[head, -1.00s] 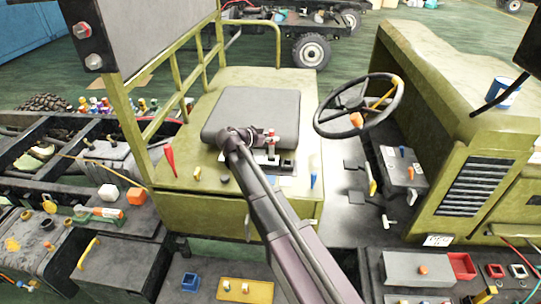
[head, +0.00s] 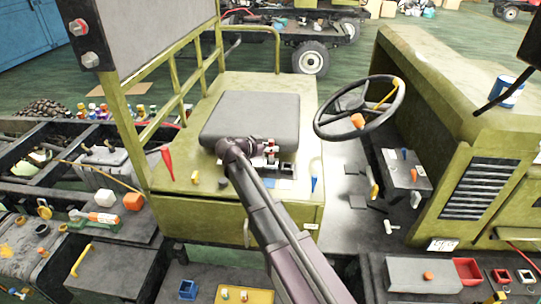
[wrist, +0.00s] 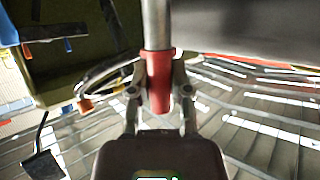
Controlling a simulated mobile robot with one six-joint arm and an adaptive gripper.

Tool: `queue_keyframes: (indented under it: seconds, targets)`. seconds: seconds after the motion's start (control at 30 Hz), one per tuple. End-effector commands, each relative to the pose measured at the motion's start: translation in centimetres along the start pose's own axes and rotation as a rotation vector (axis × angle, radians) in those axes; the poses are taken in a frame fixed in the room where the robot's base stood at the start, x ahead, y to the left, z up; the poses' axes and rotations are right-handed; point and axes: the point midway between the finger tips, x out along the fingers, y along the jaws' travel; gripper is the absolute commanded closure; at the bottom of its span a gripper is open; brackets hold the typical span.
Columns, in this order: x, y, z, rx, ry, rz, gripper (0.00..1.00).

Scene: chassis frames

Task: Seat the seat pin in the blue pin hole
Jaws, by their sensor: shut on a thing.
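The seat pin (wrist: 156,25) has a grey metal shaft and a red grip. In the wrist view my gripper (wrist: 158,92) is shut on the red grip, with one finger on each side. The shaft runs up out of the picture, so its far end is hidden. In the head view my gripper (head: 268,152) is small, at the front edge of the grey seat (head: 250,118), above the olive seat base. A dark block (head: 287,169) and a pale blue patch (head: 280,184) lie just beside it. I cannot make out the blue pin hole clearly.
The steering wheel (head: 360,106) stands right of the seat. A red cone-shaped tool (head: 168,160), a yellow piece (head: 195,177) and a blue piece (head: 314,184) are on the seat base. An olive railing (head: 175,85) rises at the left.

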Motion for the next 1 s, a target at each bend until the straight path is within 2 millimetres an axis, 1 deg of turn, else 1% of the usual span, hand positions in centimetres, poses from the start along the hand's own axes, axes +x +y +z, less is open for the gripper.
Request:
queue_keyframes:
  seconds: [0.03,0.2,0.6,0.8,0.83,0.87,0.9,0.93,1.0]
  targets:
    - [0.3,0.0,0.8,0.000,0.001,0.000,1.00]
    - [0.7,0.0,1.8,0.000,0.001,0.000,1.00]
    - [0.7,0.0,1.9,-0.001,0.001,-0.001,1.00]
    - [0.8,-0.1,2.3,-0.001,0.001,-0.002,1.00]
    - [0.7,-0.1,2.2,-0.001,0.000,-0.002,0.66]
    - [0.7,-0.1,2.2,-0.001,0.000,-0.002,0.57]
    - [0.7,-0.1,2.2,-0.001,0.000,-0.002,0.45]
    - [0.7,-0.1,2.2,-0.001,0.000,-0.002,0.40]
    - [0.7,-0.1,2.2,-0.001,0.000,-0.002,0.40]
